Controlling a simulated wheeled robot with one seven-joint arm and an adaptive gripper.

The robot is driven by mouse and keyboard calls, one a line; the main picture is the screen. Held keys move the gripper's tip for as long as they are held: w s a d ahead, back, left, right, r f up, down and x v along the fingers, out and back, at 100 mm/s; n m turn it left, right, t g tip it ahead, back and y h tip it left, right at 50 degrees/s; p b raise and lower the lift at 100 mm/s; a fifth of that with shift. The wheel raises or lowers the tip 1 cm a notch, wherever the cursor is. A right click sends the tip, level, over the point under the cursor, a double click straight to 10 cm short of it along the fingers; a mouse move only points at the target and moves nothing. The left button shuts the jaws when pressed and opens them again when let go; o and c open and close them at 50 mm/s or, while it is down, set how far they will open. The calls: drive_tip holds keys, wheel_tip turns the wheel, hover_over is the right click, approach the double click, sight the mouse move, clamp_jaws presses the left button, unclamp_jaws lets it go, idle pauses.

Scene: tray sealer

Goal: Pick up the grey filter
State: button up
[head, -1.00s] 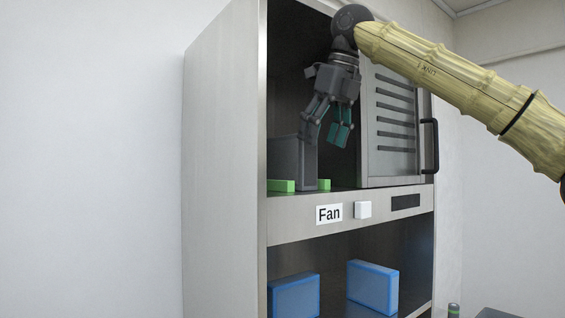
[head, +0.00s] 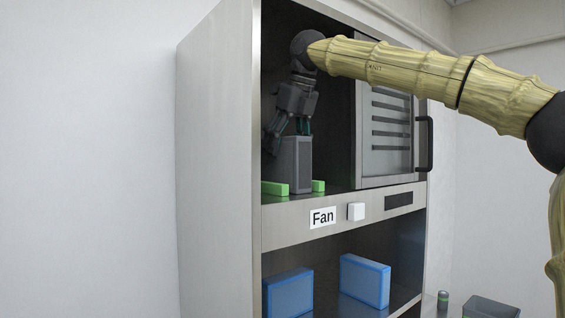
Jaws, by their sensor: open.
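The grey filter (head: 291,166) stands upright on the upper shelf of the steel cabinet, between two green blocks. My gripper (head: 287,136) is inside the upper compartment, pointing down at the filter's top edge. Its fingers are apart, with one finger to the left of the filter and teal pads near its top. I cannot tell whether the fingers touch the filter. The left finger covers part of the filter's upper left side.
Green blocks (head: 275,188) and (head: 318,186) flank the filter's base. A louvred panel with a black handle (head: 425,145) stands right of the opening. Blue filters (head: 364,281) and (head: 289,293) stand on the lower shelf. A "Fan" label (head: 322,217) and white switch (head: 356,211) are on the shelf front.

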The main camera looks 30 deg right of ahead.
sight(282, 159)
drive_tip(key=p+x, duration=0.1)
drive_tip(key=x, duration=0.3)
drive_tip(key=c, duration=1.2)
